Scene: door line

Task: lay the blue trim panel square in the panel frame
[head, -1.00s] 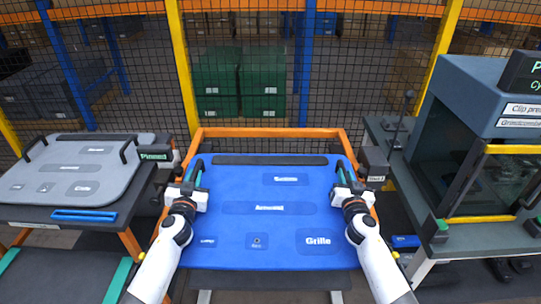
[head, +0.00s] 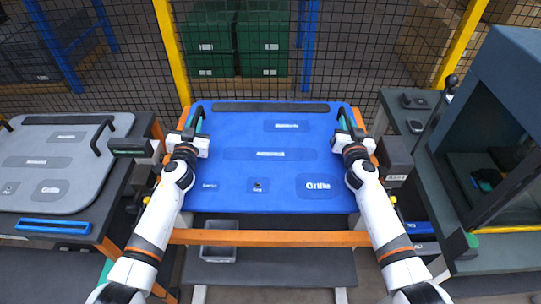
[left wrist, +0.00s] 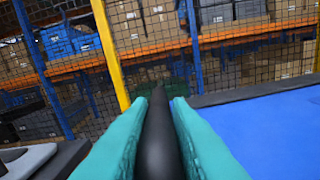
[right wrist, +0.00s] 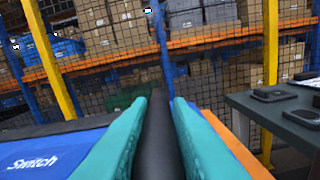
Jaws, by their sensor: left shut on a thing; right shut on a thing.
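The blue trim panel (head: 270,170) spans the middle of the head view, its far edge running left to right. The orange panel frame (head: 270,238) shows its front rail below the panel's near edge, with a dark gap between them; its back rail is hidden. I cannot tell whether the panel touches the frame. My left gripper (head: 198,124) is shut on a black handle (left wrist: 158,140) at the panel's left edge. My right gripper (head: 344,124) is shut on a matching handle (right wrist: 158,140) at the right edge.
A grey panel (head: 60,155) lies on a table at the left. A press-like machine (head: 500,130) stands on a bench at the right. A mesh fence (head: 330,60) with yellow posts stands behind. A grey bin (head: 218,243) shows below the frame.

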